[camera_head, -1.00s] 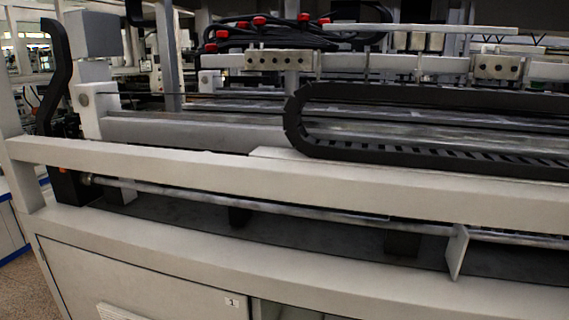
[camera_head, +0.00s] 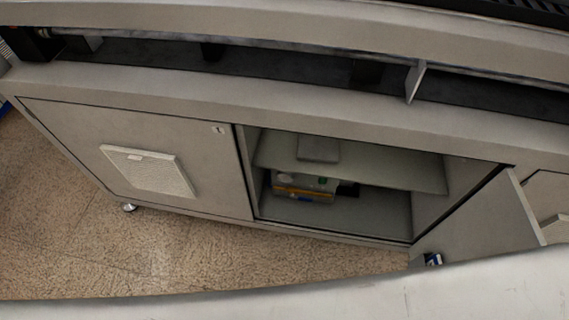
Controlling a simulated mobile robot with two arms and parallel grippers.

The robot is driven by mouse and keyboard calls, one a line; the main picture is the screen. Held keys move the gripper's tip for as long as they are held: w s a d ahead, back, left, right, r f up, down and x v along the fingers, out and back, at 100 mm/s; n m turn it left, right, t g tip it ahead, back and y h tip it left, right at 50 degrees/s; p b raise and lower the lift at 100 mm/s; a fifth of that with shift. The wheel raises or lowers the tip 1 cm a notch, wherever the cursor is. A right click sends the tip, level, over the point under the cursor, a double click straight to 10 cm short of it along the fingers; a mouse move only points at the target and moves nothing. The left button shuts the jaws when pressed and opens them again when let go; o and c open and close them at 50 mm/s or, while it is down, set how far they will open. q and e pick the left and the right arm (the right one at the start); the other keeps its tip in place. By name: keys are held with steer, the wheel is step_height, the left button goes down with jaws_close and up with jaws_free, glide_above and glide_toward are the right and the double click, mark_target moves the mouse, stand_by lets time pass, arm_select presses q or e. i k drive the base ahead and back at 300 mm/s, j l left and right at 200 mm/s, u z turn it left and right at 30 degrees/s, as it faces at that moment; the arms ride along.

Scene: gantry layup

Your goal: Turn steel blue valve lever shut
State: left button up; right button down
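No steel blue valve lever can be made out in the head view. Neither of my grippers is in view. The grey machine cabinet (camera_head: 175,120) fills the middle of the view. Its left door (camera_head: 85,125) is shut and carries a pale vented panel (camera_head: 148,171). The bay to the right of it stands open, with a shelf (camera_head: 390,170) inside. A small box-like item with yellow and green parts (camera_head: 303,187) lies below the shelf.
An open door (camera_head: 485,225) swings out at the right of the bay. A grey flat block (camera_head: 318,149) sits on the shelf. A pale surface (camera_head: 330,298) crosses the bottom edge. Speckled floor (camera_head: 60,230) is clear at the left.

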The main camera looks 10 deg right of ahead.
mark_target(301, 199)
steer(key=k, duration=0.5)
steer(key=k+j, duration=0.15)
steer(key=k, duration=0.35)
